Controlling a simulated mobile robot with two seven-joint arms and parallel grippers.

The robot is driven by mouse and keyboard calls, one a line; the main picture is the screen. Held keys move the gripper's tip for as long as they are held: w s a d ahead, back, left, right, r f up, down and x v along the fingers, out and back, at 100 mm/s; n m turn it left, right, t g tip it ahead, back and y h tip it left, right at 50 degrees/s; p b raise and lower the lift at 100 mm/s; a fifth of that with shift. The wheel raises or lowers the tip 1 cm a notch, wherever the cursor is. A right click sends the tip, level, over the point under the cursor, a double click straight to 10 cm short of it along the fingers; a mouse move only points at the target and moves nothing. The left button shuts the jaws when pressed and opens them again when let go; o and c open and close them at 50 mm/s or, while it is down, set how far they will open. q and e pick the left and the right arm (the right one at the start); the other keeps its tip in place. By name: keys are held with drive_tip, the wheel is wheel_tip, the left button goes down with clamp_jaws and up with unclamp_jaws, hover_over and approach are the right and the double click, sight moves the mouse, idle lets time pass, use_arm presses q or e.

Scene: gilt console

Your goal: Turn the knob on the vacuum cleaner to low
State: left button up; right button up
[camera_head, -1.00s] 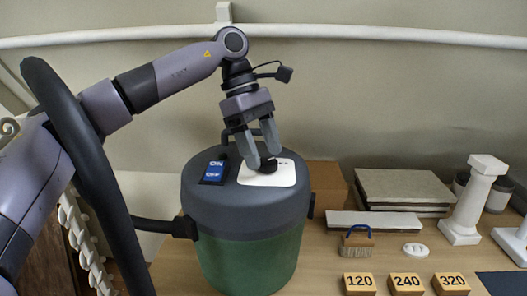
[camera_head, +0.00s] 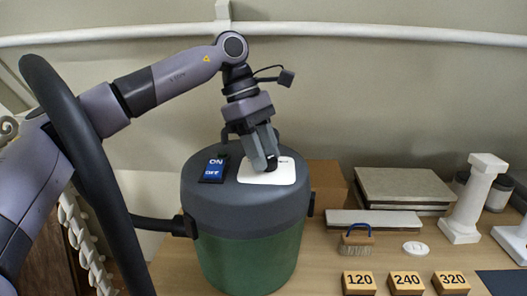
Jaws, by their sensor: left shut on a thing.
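The vacuum cleaner (camera_head: 248,215) stands on the wooden table, with a green drum and a dark grey lid. A blue ON/OFF switch (camera_head: 214,170) sits on the left of its lid. A white plate (camera_head: 285,176) lies on the lid to the right of the switch. A small black knob (camera_head: 271,163) is on this plate, mostly hidden by my fingers. My left gripper (camera_head: 265,160) points down from above and is shut on the knob. The plate's markings are too small or covered to read. My right gripper is not in view.
A thick black hose (camera_head: 88,170) arches at the left, in front of my left arm. To the right are a cardboard box (camera_head: 326,185), stone slabs (camera_head: 402,188), a brush (camera_head: 357,240), a white pillar (camera_head: 473,200) and numbered wooden blocks (camera_head: 406,283).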

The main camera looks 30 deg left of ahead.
use_arm(q)
drive_tip(key=n+t+b, duration=0.1)
drive_tip(key=n, duration=0.2)
drive_tip(key=shift+s+f+n+b, duration=0.1)
drive_tip(key=shift+s+n+b, duration=0.05)
drive_tip(key=shift+n+b, duration=0.25)
drive_tip(key=n+t, duration=0.1)
drive_tip(key=n, duration=0.1)
drive_tip(key=n+t+y+b, duration=0.1)
drive_tip(key=n, duration=0.1)
drive_tip(key=shift+s+d+n, duration=0.1)
drive_tip(key=shift+s+n, duration=0.05)
drive_tip(key=shift+n, duration=0.15)
drive_tip(key=n+b, duration=0.1)
drive_tip(key=n, duration=0.1)
drive_tip(key=n+t+y, duration=0.1)
drive_tip(key=n, duration=0.1)
drive_tip(key=shift+s+d+n+b, duration=0.1)
drive_tip(key=shift+d+n+b, duration=0.05)
drive_tip(key=shift+n+b, duration=0.2)
drive_tip(key=shift+d+r+n+t+y+b, duration=0.15)
drive_tip(key=shift+n+y, duration=0.35)
drive_tip(key=shift+n, duration=0.55)
drive_tip(key=shift+r+n+t+y+b, duration=0.2)
drive_tip(key=shift+n+y, duration=0.3)
drive_tip(key=shift+n, duration=0.5)
drive_tip(key=shift+f, duration=0.15)
drive_tip(key=o, duration=1.1)
drive_tip(key=shift+c, duration=0.2)
drive_tip(key=v, duration=0.7)
